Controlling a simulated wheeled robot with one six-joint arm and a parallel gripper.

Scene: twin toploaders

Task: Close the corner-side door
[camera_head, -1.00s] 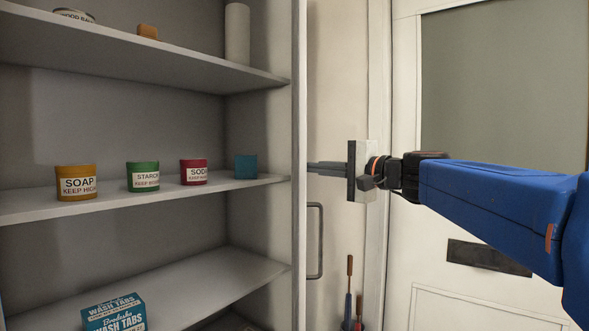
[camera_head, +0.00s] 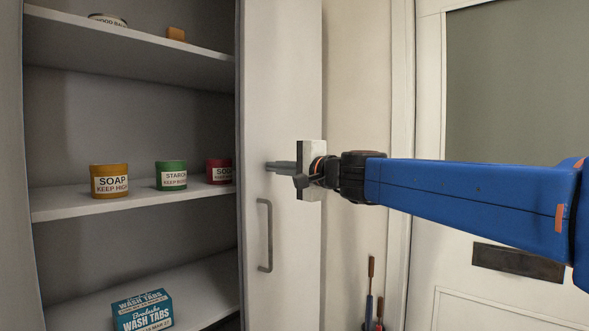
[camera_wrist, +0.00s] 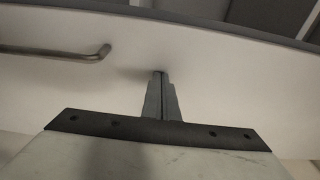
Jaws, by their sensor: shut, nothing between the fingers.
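The white cupboard door (camera_head: 290,90) stands partly open on the right side of the shelves, its outer face turned toward me. It carries a grey bar handle (camera_head: 266,235). My gripper (camera_head: 270,166) is shut and empty, its fingertips at the door's face above the handle. In the wrist view the shut fingers (camera_wrist: 160,80) point at the pale door face (camera_wrist: 205,65), with the handle (camera_wrist: 75,52) to the left. The fingertips look to be touching the door or very close to it; I cannot tell which.
The cupboard shelves (camera_head: 60,205) hold a soap tin (camera_head: 110,181), a starch tin (camera_head: 171,176), a partly hidden red tin (camera_head: 219,172) and a wash tabs box (camera_head: 142,311). Long-handled tools (camera_head: 370,300) stand by the wall. A white glazed door (camera_head: 460,215) is at the right.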

